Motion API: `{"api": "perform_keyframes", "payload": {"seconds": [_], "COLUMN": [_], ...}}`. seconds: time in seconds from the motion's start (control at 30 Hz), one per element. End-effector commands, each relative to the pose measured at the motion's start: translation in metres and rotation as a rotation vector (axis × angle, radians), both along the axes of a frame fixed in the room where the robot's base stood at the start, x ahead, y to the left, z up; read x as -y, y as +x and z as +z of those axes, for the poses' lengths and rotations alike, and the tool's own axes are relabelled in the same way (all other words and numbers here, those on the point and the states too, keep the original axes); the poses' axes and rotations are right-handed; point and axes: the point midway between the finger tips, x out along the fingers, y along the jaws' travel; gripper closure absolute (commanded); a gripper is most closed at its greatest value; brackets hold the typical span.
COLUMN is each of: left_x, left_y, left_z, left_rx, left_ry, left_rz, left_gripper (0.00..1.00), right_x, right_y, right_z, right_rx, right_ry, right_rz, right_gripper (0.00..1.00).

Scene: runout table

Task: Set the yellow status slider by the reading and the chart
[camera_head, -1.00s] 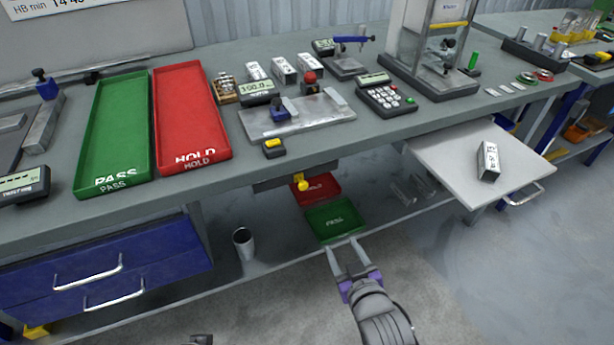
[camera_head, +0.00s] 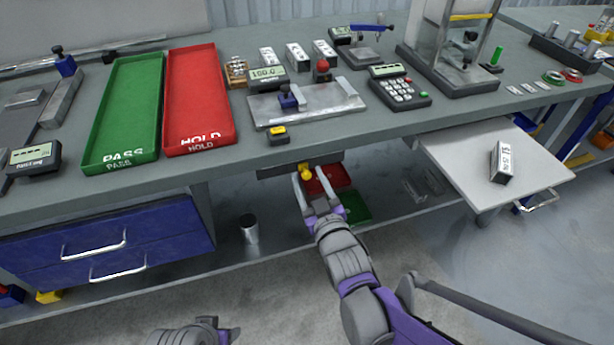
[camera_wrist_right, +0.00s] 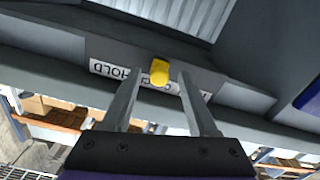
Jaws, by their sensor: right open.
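The yellow slider knob (camera_head: 306,171) is on a dark housing under the bench's front edge. In the right wrist view, the knob (camera_wrist_right: 160,72) sits at the middle of a white label strip (camera_wrist_right: 108,68) whose left part reads HOLD upside down; other letters are partly covered. My right gripper (camera_head: 310,183) is open, its fingers pointing at the knob, one on each side; I cannot tell whether they touch it. A display reading about 100.0 (camera_head: 267,74) stands behind the metal plate. No chart shows now. Part of my left arm shows at the bottom; its fingers are unclear.
Green PASS (camera_head: 125,110) and red HOLD (camera_head: 198,95) trays lie on the bench. A keypad (camera_head: 400,92) and a small yellow-topped block (camera_head: 278,134) are near the edge. A pull-out shelf (camera_head: 465,165) juts out at right with a white block (camera_head: 502,162).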

Motion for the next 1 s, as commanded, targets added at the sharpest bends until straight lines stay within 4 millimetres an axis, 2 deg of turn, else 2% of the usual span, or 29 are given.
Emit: {"api": "perform_keyframes", "payload": {"seconds": [0.2, 0.47, 0.8, 1.0], "left_x": [0.0, 0.0, 0.0, 0.0], "left_y": [0.001, 0.0, 0.0, 0.0], "left_z": [-0.003, -0.003, -0.003, -0.003], "left_rx": [-0.001, -0.001, -0.001, -0.001], "left_ry": [0.0, 0.0, 0.0, 0.0], "left_rz": [0.0, 0.0, 0.0, 0.0], "left_gripper": [0.41, 0.41, 0.41, 0.41], "right_x": [-0.005, -0.005, -0.005, -0.005], "right_y": [0.015, 0.016, 0.016, 0.016], "right_z": [0.0, 0.0, 0.0, 0.0], "right_rx": [0.0, 0.0, -0.001, -0.001], "right_ry": [0.001, 0.001, 0.001, 0.0], "right_rz": [0.0, 0.0, 0.0, 0.0], "right_gripper": [0.41, 0.41, 1.0, 1.0]}}
